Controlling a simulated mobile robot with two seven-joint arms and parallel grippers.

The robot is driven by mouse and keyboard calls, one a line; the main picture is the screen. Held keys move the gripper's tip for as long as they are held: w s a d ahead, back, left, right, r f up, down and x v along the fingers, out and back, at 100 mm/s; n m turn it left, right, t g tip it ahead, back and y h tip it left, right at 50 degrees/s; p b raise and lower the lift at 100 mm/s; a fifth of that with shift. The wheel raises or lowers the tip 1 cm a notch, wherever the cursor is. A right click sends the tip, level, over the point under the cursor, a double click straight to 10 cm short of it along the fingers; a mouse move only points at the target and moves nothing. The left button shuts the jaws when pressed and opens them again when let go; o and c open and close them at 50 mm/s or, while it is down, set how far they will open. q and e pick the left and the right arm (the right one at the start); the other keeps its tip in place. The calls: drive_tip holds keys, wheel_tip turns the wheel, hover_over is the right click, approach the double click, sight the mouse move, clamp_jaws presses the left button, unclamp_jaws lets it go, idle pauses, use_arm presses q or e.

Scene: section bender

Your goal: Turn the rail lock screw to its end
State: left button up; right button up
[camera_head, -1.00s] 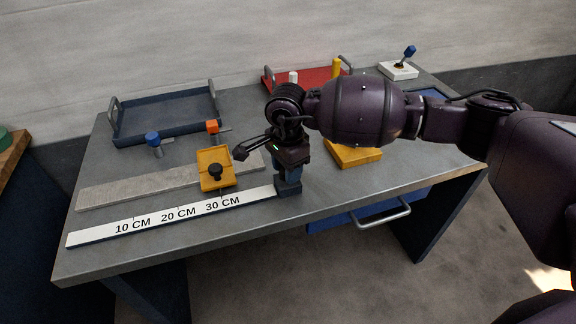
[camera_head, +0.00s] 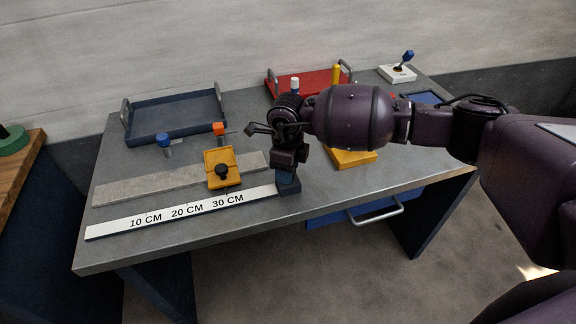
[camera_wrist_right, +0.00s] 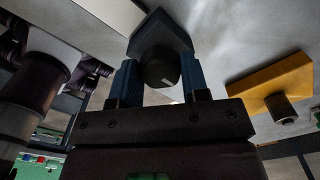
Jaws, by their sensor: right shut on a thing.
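The rail lock screw shows in the right wrist view as a black knob (camera_wrist_right: 160,70) with a small pale mark, on a dark block (camera_wrist_right: 160,32). In the head view this block (camera_head: 289,188) sits at the right end of the white ruler rail (camera_head: 187,212), marked 10, 20 and 30 CM. My right gripper (camera_head: 287,175) points down over the block, and its blue fingers hide the screw there. In the right wrist view the right gripper (camera_wrist_right: 160,82) has one finger on each side of the knob and is shut on it. My left gripper is out of view.
A yellow block with a black knob (camera_head: 222,171) stands behind the rail, by a grey bar (camera_head: 130,187). A blue tray (camera_head: 176,117), a red tray (camera_head: 303,86) and a joystick box (camera_head: 398,73) stand farther back. Another yellow block (camera_head: 353,158) lies right of my gripper.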

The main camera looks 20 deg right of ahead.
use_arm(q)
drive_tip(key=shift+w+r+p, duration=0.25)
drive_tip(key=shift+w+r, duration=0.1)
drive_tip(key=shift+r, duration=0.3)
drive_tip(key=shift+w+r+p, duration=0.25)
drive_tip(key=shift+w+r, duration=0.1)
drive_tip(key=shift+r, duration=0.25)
use_arm(e)
drive_tip(key=shift+m, duration=1.3)
drive_tip(key=o, duration=0.9)
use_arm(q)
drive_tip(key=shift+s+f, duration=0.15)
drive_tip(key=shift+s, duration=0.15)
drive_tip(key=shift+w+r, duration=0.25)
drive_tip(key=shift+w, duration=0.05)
use_arm(e)
wheel_tip(320, 180, up, 11)
drive_tip(key=shift+f, duration=0.1)
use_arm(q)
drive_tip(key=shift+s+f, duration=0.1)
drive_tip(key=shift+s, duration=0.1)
